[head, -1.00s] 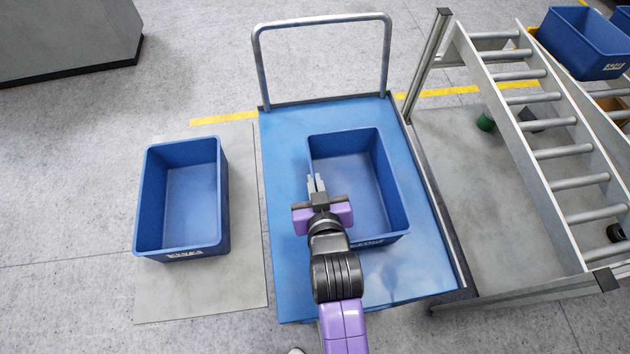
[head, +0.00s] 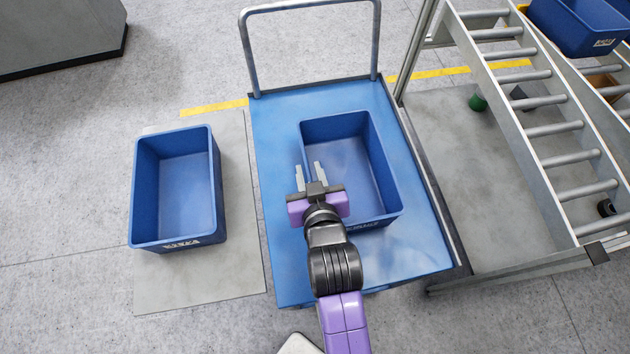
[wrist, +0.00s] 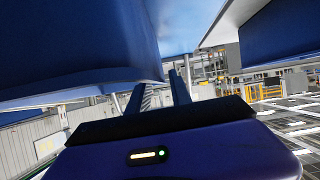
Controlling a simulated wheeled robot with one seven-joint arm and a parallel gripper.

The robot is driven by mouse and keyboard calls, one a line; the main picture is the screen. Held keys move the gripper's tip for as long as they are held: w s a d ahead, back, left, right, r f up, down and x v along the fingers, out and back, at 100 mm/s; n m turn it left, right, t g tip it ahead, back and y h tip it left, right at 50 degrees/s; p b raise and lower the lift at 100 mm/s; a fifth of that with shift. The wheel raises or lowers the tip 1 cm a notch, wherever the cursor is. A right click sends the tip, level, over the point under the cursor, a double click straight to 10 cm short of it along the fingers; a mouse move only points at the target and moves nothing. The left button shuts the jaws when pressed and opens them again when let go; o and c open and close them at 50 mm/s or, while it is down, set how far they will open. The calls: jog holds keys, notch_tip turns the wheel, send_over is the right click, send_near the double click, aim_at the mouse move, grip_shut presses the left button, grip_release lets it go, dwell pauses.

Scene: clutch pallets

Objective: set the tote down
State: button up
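A blue tote (head: 335,131) stands level on the blue deck of a flat cart (head: 283,262). My gripper (head: 310,170) is at the tote's left wall. Its two fingers are spread apart, one on each side of that wall's rim as far as the head view shows. In the wrist view the open fingers (wrist: 158,92) show a gap between them, with a large blue surface (wrist: 70,50) close at the upper left. My wrist and arm hide part of the tote's near left corner.
A second empty blue tote (head: 172,148) stands on a grey floor mat (head: 215,275) left of the cart. The cart's handle (head: 247,55) rises at the back. A roller rack (head: 540,130) is at the right, with another blue tote (head: 575,25) on it.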

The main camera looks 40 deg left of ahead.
jog(key=v, duration=1)
jog(key=shift+d+r, duration=0.1)
jog(key=shift+d, duration=0.05)
jog(key=s+d+f+m+t+h, duration=0.1)
jog(key=s+d+m+t+h, duration=0.15)
jog(key=d, duration=0.75)
jog(key=s+d+f+m+t+h, duration=0.1)
jog(key=d+m, duration=0.2)
jog(key=d, duration=0.7)
jog(key=s+d+r+m+t+h, duration=0.1)
jog(key=s+d+r+m+h, duration=0.1)
jog(key=s+d, duration=0.4)
jog(key=s+d+r+m+t+h, duration=0.1)
jog(key=s+d+r+m+h, duration=0.1)
jog(key=s+d+r+h, duration=0.2)
jog(key=s+d+r, duration=0.2)
jog(key=d, duration=0.2)
jog(key=shift+d+r+m+t, duration=0.2)
jog(key=shift+r+m+t, duration=0.15)
